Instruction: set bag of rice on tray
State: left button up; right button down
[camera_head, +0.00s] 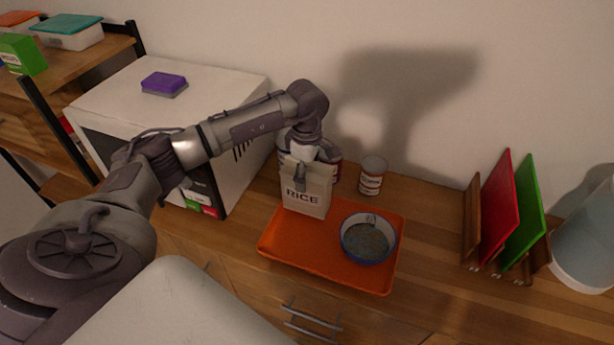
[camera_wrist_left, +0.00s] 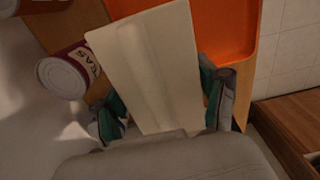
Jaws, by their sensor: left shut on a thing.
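The bag of rice (camera_head: 306,195) is a pale upright package marked RICE, at the back left part of the orange tray (camera_head: 300,248) in the head view. My left gripper (camera_head: 301,178) comes down from above and is shut on the top of the bag. In the left wrist view the pale bag (camera_wrist_left: 152,65) fills the middle between the two fingers of my left gripper (camera_wrist_left: 165,112), with the orange tray (camera_wrist_left: 228,22) beyond it. I cannot tell whether the bag's bottom touches the tray. My right gripper is not in view.
A blue-rimmed bowl (camera_head: 368,238) stands on the tray's right half. A can (camera_head: 372,175) stands behind the tray; another can (camera_wrist_left: 66,75) is close beside the bag. A white microwave (camera_head: 165,100) is at left. A rack with red (camera_head: 498,207) and green boards is at right.

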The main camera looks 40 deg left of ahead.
pick_arm(q)
jog(key=shift+f+p, duration=0.3)
jog(key=shift+f, duration=0.7)
jog(key=shift+f, duration=0.2)
jog(key=o, duration=1.8)
